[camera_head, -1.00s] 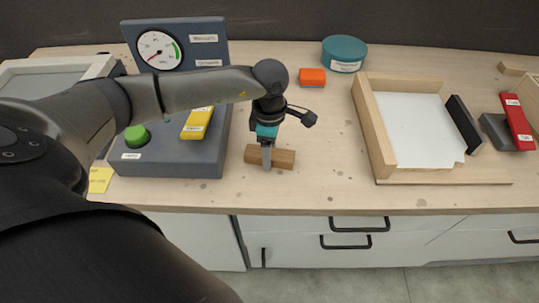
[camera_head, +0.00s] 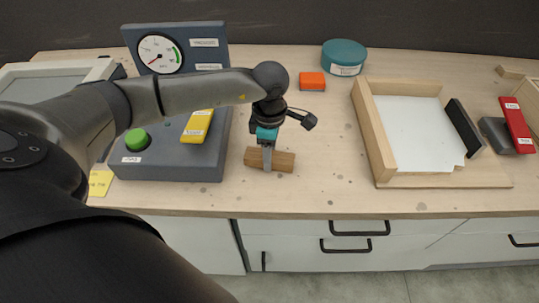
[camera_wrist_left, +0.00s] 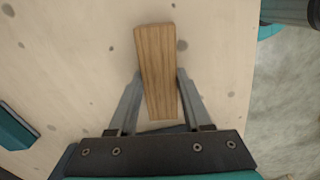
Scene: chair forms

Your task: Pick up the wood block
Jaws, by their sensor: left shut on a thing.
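The wood block (camera_head: 284,161) is a short brown bar with visible grain near the front of the wooden worktop. My left gripper (camera_head: 268,166) comes down over it from above and is shut on it. In the left wrist view the wood block (camera_wrist_left: 156,68) lies between the two grey fingers of the left gripper (camera_wrist_left: 156,95), with one finger against each long side. I cannot tell whether the block is clear of the worktop. My right gripper is not in view.
A dark console (camera_head: 170,165) with a gauge, green button and yellow switch stands left of the block. An orange block (camera_head: 312,81) and a round teal container (camera_head: 344,56) lie behind. A wooden-framed tray (camera_head: 375,140) stands to the right. The worktop between is clear.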

